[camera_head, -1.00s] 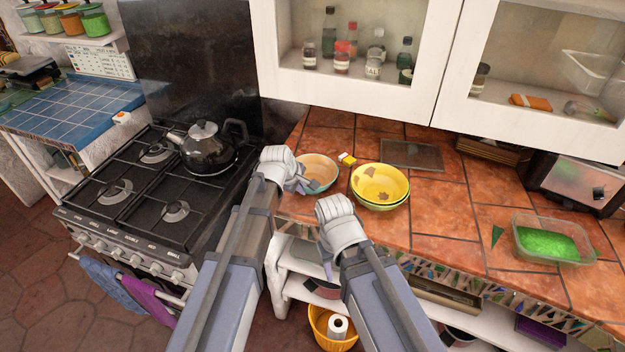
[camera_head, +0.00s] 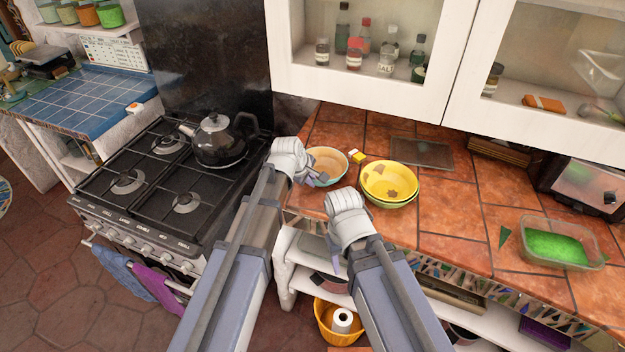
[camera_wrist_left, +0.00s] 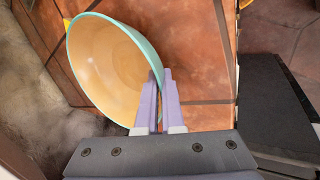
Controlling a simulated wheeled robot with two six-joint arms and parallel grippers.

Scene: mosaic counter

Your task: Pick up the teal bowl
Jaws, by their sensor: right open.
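The teal bowl (camera_head: 327,163), teal outside and tan inside, is at the left end of the tiled counter, beside the stove. In the left wrist view the bowl (camera_wrist_left: 105,65) fills the upper left. My left gripper (camera_head: 318,178) is at the bowl's near rim. In the left wrist view its two purple fingers (camera_wrist_left: 159,98) are close together with the rim between them, shut on it. Whether the bowl's base touches the counter is hard to tell. My right gripper (camera_head: 337,262) is open and empty in front of the counter edge, its fingers mostly hidden behind its wrist.
Yellow stacked bowls (camera_head: 389,182) stand right of the teal bowl, with a small yellow object (camera_head: 357,156) behind. A kettle (camera_head: 218,142) sits on the stove (camera_head: 150,190) at left. A clear tub of green stuff (camera_head: 556,246) is at right. White cabinets (camera_head: 365,95) hang above.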

